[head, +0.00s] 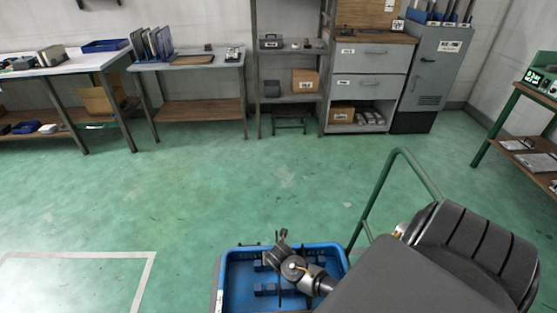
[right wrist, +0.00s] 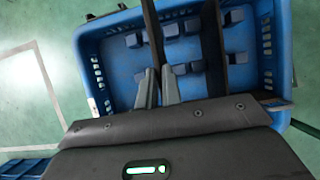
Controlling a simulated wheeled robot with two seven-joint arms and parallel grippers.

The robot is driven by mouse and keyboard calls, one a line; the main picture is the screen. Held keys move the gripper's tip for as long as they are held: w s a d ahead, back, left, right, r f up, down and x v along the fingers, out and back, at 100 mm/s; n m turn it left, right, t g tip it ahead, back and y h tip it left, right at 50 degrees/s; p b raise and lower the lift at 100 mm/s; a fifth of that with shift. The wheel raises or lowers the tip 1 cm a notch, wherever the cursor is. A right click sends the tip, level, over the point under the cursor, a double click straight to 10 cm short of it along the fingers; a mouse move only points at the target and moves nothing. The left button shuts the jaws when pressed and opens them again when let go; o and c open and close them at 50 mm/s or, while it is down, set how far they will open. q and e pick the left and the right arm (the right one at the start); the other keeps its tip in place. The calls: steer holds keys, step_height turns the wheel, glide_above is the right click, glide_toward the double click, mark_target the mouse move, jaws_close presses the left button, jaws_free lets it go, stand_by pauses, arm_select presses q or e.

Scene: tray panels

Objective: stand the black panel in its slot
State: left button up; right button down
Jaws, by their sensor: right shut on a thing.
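The black panel (right wrist: 152,28) shows edge-on as a thin dark strip in the right wrist view, running between the fingers of my right gripper (right wrist: 158,78). The gripper is shut on it, above the blue tray (right wrist: 92,58). Blue slot blocks (right wrist: 186,27) stand in rows on the tray floor. A second dark upright strip (right wrist: 213,55) stands to the right of the held panel. I cannot tell whether the held panel's lower edge is in a slot. In the head view my right gripper (head: 277,255) is over the blue tray (head: 334,252). My left gripper is not in view.
A green handle frame (head: 362,212) rises beside the tray. The green floor ahead is open. At the back stand a table with upright dark panels (head: 152,45), shelves (head: 290,75) and a grey cabinet (head: 430,75). A bench (head: 530,150) is at right.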

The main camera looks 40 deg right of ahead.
steer(key=shift+f+b, duration=1.65)
steer(key=shift+f, duration=1.3)
steer(key=shift+f, duration=0.2)
steer(key=shift+f+b, duration=1)
steer(key=shift+f, duration=0.35)
steer(key=shift+d+f+b, duration=0.15)
steer(key=shift+f+b, duration=0.45)
steer(key=shift+f, duration=0.35)
